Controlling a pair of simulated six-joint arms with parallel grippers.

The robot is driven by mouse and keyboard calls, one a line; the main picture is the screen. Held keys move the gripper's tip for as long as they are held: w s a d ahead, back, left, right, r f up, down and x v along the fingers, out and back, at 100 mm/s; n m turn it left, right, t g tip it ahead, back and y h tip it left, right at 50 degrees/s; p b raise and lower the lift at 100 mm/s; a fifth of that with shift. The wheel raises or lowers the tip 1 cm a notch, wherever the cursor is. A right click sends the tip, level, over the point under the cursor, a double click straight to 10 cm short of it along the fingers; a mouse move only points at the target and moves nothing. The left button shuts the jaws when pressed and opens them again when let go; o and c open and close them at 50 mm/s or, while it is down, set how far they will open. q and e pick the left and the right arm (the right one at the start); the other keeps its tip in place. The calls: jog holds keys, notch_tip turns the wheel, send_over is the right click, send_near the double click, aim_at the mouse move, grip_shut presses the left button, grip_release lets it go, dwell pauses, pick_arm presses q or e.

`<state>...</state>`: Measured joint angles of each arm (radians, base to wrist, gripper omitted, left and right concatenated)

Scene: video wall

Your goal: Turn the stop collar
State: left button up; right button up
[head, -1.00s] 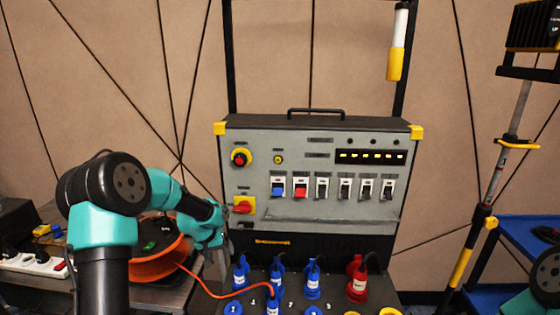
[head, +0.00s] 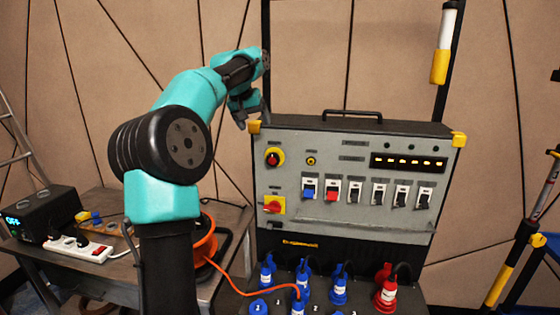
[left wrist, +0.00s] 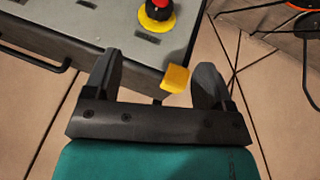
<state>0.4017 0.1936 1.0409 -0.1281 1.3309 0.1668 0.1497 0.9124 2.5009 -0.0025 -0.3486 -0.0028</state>
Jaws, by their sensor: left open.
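The stop button (head: 273,157) is a red knob on a yellow collar at the upper left of the grey control panel (head: 400,215). It also shows at the top of the left wrist view (left wrist: 158,14), cut by the frame's edge. My left gripper (head: 252,115) is open and empty, up near the panel's top left yellow corner. In the left wrist view its fingers (left wrist: 158,70) are spread, with the yellow corner piece (left wrist: 176,79) between them and the collar beyond, not touched. My right gripper is not in view.
A red rotary switch on a yellow plate (head: 273,204) sits below the button. Several rocker switches (head: 355,192) line the panel. A black handle (head: 352,113) tops the case. Blue and red plugs (head: 388,290) stand in front. An orange cable reel (head: 206,243) lies at left.

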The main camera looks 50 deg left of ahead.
aim_at(271, 157)
pick_arm(q)
jog(key=shift+f, duration=0.1)
jog(key=x, duration=1.7)
jog(key=shift+w+f, duration=0.1)
jog(key=shift+f, duration=0.05)
jog(key=shift+c, duration=0.2)
jog(key=c, duration=0.9)
